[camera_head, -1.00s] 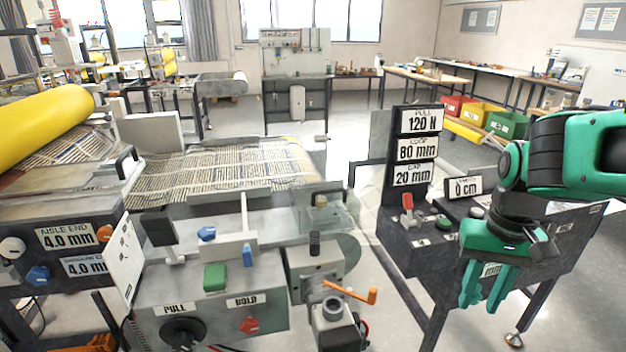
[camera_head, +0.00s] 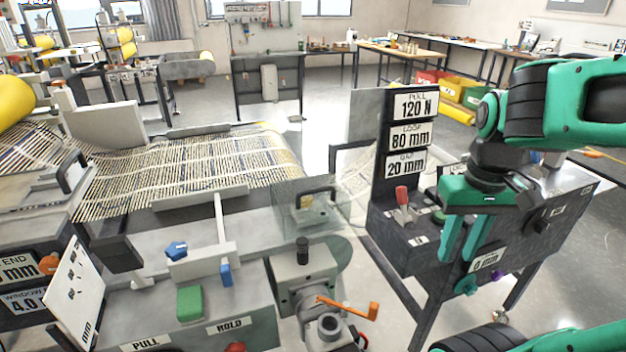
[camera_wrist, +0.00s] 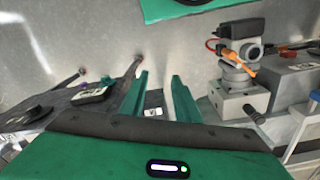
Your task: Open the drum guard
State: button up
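The drum guard (camera_head: 290,203) looks like a clear, see-through cover at the right end of the slatted mesh. A dark handle (camera_head: 318,193) stands on its top. The guard appears lowered over the end of the machine, though its clear edges are hard to make out. My gripper (camera_head: 460,262) hangs to the right of the guard, well apart from it, in front of the dark control stand. Its green fingers point down, are spread apart and hold nothing. They also show apart and empty in the wrist view (camera_wrist: 158,95), where I cannot make out the guard.
An orange crank (camera_head: 350,306) juts out at the machine's front. The slatted mesh (camera_head: 200,170) lies left of the guard. Open floor (camera_head: 330,120) lies behind.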

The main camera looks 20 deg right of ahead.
jog(key=w+a+r+n, duration=0.3)
jog(key=w+n, duration=0.2)
jog(key=w, duration=0.2)
jog(key=w+a+r+n, duration=0.3)
jog(key=w+n, duration=0.2)
jog(key=w, duration=0.1)
jog(key=n+t, duration=0.2)
jog(key=n, duration=1)
send_near(314, 191)
jog(key=f, duration=0.2)
jog(key=w+f, duration=0.1)
jog(key=f, duration=0.2)
jog(key=w+f, duration=0.1)
jog(key=f, duration=0.1)
jog(key=shift+f, duration=0.2)
